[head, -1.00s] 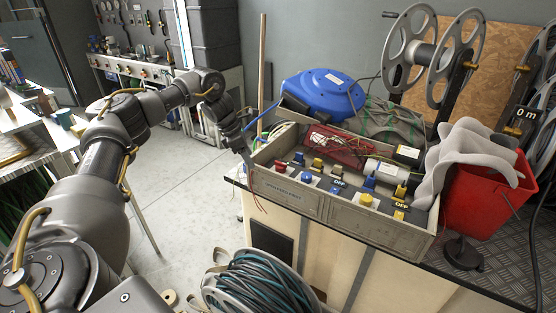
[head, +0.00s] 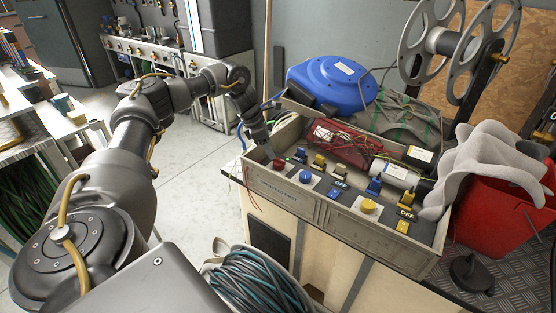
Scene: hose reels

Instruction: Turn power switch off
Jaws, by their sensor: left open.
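A grey control box (head: 288,202) sits on the workbench, with a row of controls along its front. From left to right I see a red button (head: 279,164), a yellow switch (head: 319,161), a blue button (head: 305,177), a blue switch (head: 374,186), a yellow button (head: 368,206) and another yellow switch (head: 411,199). Two labels read OFF. I cannot tell which one is the power switch. My left gripper (head: 266,153) is open, pointing down at the box's left end, close to the red button. Its fingertips are small and partly unclear. My right gripper is out of view.
A red module (head: 345,143) with loose wires and a white cylinder lie inside the box. A blue hose reel (head: 332,84) stands behind it. A grey cloth (head: 480,165) hangs over a red bucket (head: 500,215) at right. A cable reel (head: 257,283) is below the bench front.

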